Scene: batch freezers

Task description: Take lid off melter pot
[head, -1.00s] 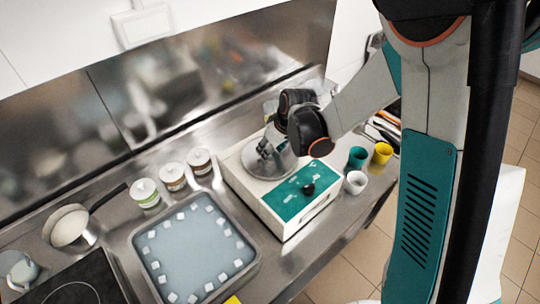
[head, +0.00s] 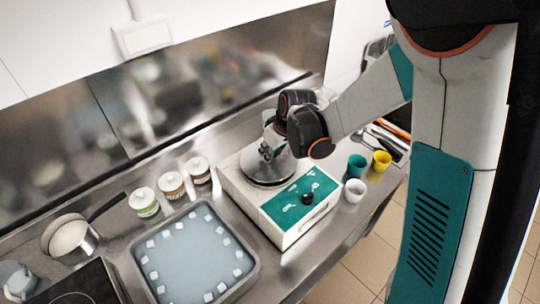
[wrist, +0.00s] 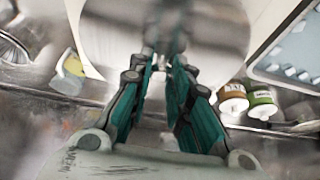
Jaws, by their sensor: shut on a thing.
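The melter (head: 240,185) is a cream box with a teal front panel (head: 300,200) and a black knob. The round, shiny metal lid (head: 268,172) is at its top, and it fills the upper middle of the wrist view (wrist: 105,45). My gripper (head: 268,152) reaches in from the right above the lid. In the wrist view my gripper's teal fingers (wrist: 165,65) are closed together at the lid's middle. The grasped part is blurred and mostly hidden by the fingers. I cannot tell whether the lid touches the pot; the pot's inside is hidden.
A steel tray (head: 258,262) with pale cubes lies left of the melter. Several lidded jars (head: 171,186) stand behind it, and a saucepan (head: 70,237) is at far left. Teal, yellow and white cups (head: 355,190) stand close to the melter's right. A metal wall is behind.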

